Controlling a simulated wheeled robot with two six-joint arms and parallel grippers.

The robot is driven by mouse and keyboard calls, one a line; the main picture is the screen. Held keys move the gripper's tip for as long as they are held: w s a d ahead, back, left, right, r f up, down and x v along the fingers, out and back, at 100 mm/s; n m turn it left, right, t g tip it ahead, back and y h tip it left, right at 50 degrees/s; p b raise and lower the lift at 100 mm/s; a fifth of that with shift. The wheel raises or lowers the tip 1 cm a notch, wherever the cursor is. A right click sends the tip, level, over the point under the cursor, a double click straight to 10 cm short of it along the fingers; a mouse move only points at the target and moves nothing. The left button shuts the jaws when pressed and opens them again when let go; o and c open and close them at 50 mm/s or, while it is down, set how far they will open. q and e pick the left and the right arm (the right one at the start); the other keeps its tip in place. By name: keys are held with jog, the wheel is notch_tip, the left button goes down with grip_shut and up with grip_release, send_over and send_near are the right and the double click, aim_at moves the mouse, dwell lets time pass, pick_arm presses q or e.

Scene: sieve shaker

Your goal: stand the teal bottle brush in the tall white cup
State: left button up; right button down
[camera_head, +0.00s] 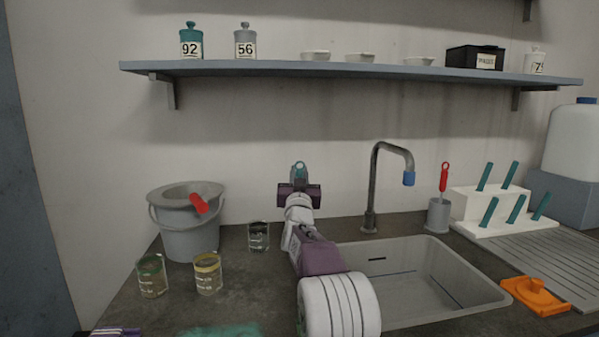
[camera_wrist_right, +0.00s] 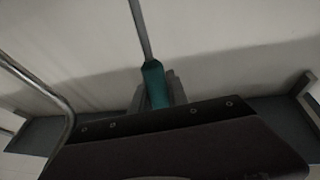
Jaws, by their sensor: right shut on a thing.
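The teal bottle brush shows in the head view as a teal handle end with a loop (camera_head: 300,168), held up against the wall behind the counter. My right gripper (camera_head: 299,186) is shut on it. In the right wrist view the teal handle (camera_wrist_right: 155,85) stands in the jaws, with a thin grey rod (camera_wrist_right: 140,28) running on from it. The bristles are not in view. I cannot make out a clearly white tall cup; a tall pale grey cup (camera_head: 438,217) right of the tap holds a red-handled tool (camera_head: 444,178). A purple edge at bottom left may be my left gripper.
The sink (camera_head: 420,285) and tap (camera_head: 371,190) are right of my right arm. A grey bucket (camera_head: 187,235) and several glass jars stand left. A white rack (camera_head: 490,212) holds several teal handles. The shelf (camera_head: 350,69) runs above my right gripper.

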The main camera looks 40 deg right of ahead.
jog(key=shift+w+f, duration=0.1)
jog(key=shift+f, duration=0.3)
jog(key=c, duration=1.2)
grip_release()
jog(key=shift+w+d+f, duration=0.1)
jog(key=v, duration=0.9)
